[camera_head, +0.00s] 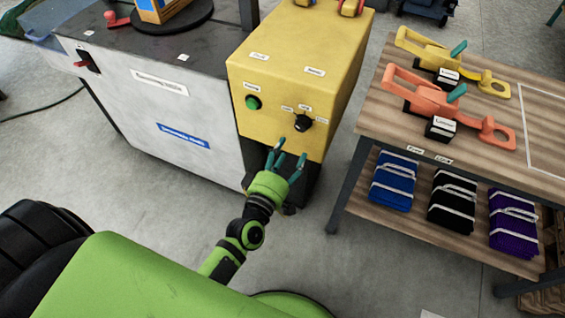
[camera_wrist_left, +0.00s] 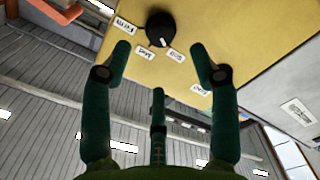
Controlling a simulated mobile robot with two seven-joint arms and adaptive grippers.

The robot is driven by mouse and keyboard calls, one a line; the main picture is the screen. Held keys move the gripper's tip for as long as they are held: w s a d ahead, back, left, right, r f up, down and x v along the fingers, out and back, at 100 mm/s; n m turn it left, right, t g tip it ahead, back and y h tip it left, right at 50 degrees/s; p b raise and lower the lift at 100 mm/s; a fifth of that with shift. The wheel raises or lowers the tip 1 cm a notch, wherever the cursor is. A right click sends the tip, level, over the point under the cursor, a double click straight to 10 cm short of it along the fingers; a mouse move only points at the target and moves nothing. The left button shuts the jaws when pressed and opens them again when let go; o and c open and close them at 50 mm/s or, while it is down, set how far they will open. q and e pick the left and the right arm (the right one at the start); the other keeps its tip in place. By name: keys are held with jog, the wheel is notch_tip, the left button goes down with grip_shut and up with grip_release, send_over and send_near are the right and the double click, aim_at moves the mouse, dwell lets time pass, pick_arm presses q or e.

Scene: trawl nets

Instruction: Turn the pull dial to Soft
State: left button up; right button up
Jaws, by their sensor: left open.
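The pull dial is a round black knob (camera_head: 303,122) on the front of a yellow box (camera_head: 285,95), with small white labels around its upper side. In the left wrist view the dial (camera_wrist_left: 160,28) shows near the top, seen upside down, with labels that seem to read Firm, Med and Soft (camera_wrist_left: 176,55). Its white mark seems to lie between Med and Soft; I cannot tell exactly. My left gripper (camera_head: 286,155) is open and empty, just below the dial, its three teal fingers (camera_wrist_left: 160,75) spread towards the panel and apart from the knob. My right gripper is out of view.
A green button (camera_head: 253,102) sits left of the dial on the same panel. A grey cabinet (camera_head: 170,110) adjoins on the left. On the right a wooden table (camera_head: 480,165) carries yellow and orange tools, with folded nets on its lower shelf. Bare floor lies between.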

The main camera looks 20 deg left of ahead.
pick_arm(q)
jog(key=shift+s, duration=1.6)
